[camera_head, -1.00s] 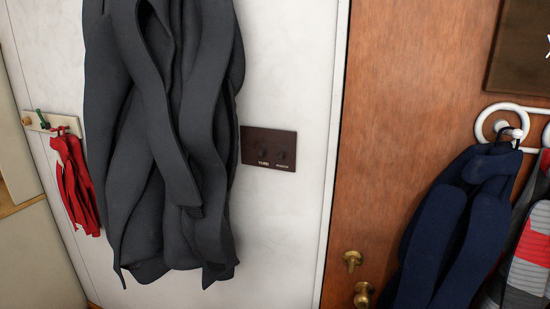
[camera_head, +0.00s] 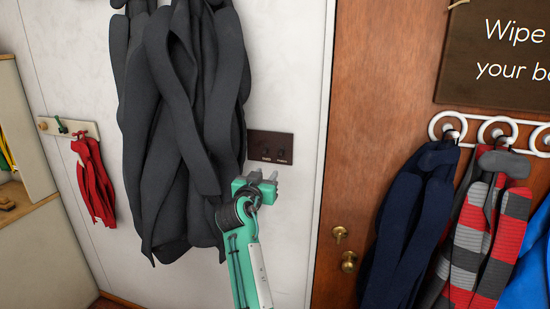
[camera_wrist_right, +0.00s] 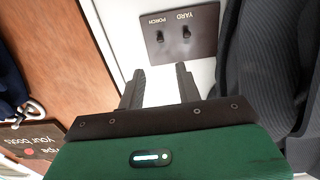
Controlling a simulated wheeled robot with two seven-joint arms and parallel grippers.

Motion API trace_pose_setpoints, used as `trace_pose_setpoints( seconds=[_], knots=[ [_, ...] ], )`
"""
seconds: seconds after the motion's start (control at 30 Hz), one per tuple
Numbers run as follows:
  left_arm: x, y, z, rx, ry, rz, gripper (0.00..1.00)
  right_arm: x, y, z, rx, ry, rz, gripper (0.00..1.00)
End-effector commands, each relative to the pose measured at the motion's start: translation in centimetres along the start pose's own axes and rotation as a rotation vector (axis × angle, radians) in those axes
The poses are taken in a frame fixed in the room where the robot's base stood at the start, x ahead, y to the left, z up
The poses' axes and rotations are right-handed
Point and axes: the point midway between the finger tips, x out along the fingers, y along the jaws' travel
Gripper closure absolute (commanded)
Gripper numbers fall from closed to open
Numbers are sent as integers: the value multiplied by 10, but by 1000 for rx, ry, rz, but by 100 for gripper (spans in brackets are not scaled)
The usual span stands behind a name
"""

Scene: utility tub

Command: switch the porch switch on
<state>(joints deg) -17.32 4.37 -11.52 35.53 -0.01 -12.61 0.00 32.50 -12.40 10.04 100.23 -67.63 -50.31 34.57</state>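A dark brown switch plate (camera_head: 258,142) is on the white wall, just right of the dark grey coat. In the right wrist view the plate (camera_wrist_right: 206,53) appears upside down, with two small black toggles. The porch switch (camera_wrist_right: 160,36) is the left toggle there, and the yard switch (camera_wrist_right: 186,32) is the right one. Whether each is up or down is too small to tell. My right gripper (camera_head: 265,176) is just below the plate; its two fingers (camera_wrist_right: 160,72) are apart, empty and not visibly touching the toggles. My left gripper is not in view.
The dark grey coat (camera_head: 180,120) hangs close beside the plate and my right gripper. A red cloth (camera_head: 93,180) hangs at the left. A brown door (camera_head: 365,100) with brass knobs and hanging scarves is at the right. The wall right of the plate is clear.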

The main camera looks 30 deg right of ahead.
Motion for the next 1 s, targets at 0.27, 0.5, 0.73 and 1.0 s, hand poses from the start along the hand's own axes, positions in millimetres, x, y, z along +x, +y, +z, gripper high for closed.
trace_pose_setpoints(
  seconds=[0.27,0.5,0.73,1.0],
  knots=[
    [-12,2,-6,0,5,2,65,54,0,-2,-6,0,0,65],
    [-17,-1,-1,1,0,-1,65,102,0,0,-6,0,-1,65],
    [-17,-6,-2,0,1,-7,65,126,-1,1,-4,-1,-3,65],
    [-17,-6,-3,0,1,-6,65,131,-1,2,-3,-1,-3,65]
  ],
)
